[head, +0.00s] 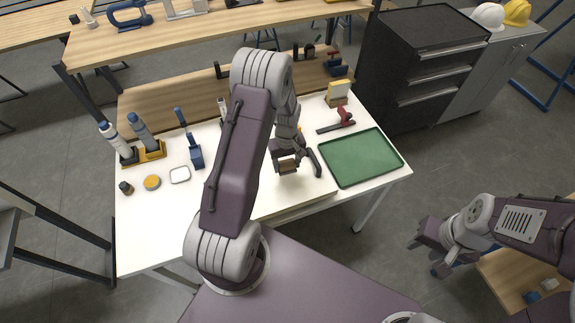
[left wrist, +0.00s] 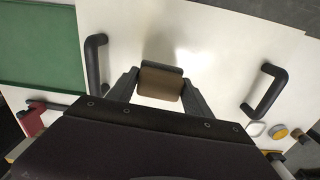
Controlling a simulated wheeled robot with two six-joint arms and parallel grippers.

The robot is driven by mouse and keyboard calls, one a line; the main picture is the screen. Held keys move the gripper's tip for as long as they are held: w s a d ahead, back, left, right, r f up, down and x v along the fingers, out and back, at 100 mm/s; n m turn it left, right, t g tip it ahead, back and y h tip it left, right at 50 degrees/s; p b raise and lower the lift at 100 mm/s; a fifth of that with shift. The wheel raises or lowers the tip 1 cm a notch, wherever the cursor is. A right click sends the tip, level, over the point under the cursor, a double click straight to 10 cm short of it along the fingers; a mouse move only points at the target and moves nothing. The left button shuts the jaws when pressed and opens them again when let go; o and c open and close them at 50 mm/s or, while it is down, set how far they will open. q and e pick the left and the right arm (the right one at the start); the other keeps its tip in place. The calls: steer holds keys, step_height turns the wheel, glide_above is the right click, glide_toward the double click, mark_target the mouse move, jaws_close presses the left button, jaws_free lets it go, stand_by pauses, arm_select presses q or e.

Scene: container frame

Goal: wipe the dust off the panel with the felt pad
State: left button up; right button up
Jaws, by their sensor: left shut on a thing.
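The felt pad (head: 288,167), a small brown block with a dark back, is held between the fingers of my left gripper (head: 287,161). The pad also shows in the left wrist view (left wrist: 160,85), over the pale panel (left wrist: 200,35). In the head view the panel (head: 304,193) lies on the white table, partly hidden by my left arm. Two dark handles stand on it, a left one (left wrist: 96,62) and a right one (left wrist: 264,90) in the left wrist view. I cannot make out dust or whether the pad touches. My right gripper (head: 428,258) is open and empty, off the table.
A green tray (head: 361,157) lies right of the panel. A red-handled tool (head: 343,118) and a yellow block on a stand (head: 337,93) are behind it. Bottles (head: 142,132), a blue tool (head: 195,155) and small tins (head: 152,183) stand at left.

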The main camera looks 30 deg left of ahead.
arm_select(q)
steer(key=shift+w+d+r+p, duration=0.1)
steer(key=shift+r+p, duration=0.2)
steer(key=shift+r, duration=0.2)
steer(key=shift+w+d+r+p, duration=0.1)
steer(key=shift+r+p, duration=0.2)
steer(key=shift+r, duration=0.2)
steer(key=shift+r+p, duration=0.3)
steer(key=shift+r, duration=0.05)
steer(key=shift+s+r, duration=0.1)
steer(key=shift+r, duration=0.15)
steer(key=shift+a, duration=0.1)
steer(key=shift+f, duration=0.1)
